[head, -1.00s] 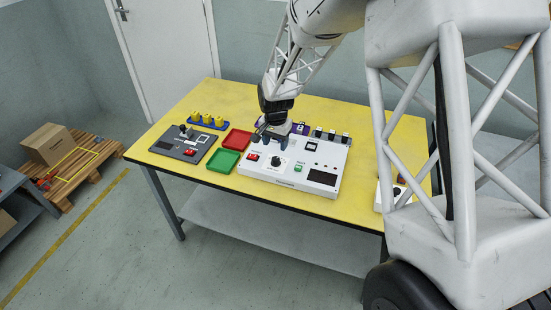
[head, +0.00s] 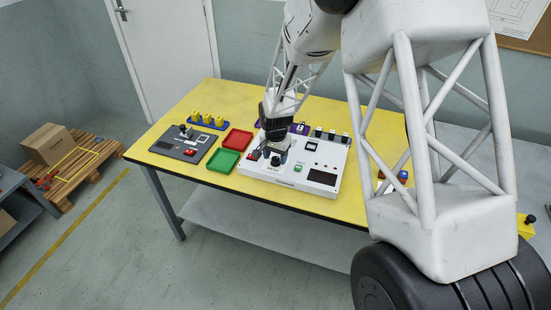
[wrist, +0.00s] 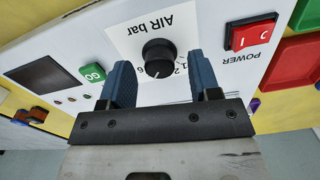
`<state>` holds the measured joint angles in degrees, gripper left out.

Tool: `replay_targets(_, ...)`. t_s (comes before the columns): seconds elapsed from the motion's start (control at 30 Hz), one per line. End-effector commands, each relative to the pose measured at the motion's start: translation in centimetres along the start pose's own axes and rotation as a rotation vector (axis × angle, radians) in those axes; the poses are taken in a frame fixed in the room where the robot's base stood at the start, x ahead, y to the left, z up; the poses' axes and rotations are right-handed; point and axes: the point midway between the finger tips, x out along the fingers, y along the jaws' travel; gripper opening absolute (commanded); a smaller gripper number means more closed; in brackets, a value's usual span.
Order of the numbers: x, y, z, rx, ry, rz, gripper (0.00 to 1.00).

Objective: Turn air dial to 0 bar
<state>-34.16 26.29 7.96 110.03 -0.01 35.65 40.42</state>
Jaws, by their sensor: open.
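The air dial (wrist: 158,57) is a round black knob on a white label marked "AIR bar", which appears upside down in the wrist view. Its white mark points toward the bottom of that picture, slightly left. Some scale numbers are partly hidden by my fingers. My gripper (wrist: 159,68) is open, with one blue finger on each side of the dial and a visible gap on the right; contact on the left is unclear. In the head view my gripper (head: 277,157) is low over the left part of the white control panel (head: 255,172), largely covering the dial.
The red power switch (wrist: 250,33) is right of the fingers in the wrist view, and the green GO button (wrist: 93,72) is left. Green (head: 223,161) and red (head: 237,139) trays and a grey panel (head: 171,146) lie left on the yellow table (head: 180,100).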

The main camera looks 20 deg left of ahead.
Motion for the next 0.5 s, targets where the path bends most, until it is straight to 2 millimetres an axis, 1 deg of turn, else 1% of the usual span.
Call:
replay_targets(0.1, 0.81, 0.03, 0.03, 0.000, -0.002, 0.001, 0.57)
replay_targets(0.2, 1.11, 0.03, 0.04, 0.000, -0.001, 0.001, 0.57)
replay_targets(0.5, 1.21, 0.04, 0.04, 0.000, -0.001, 0.001, 0.57)
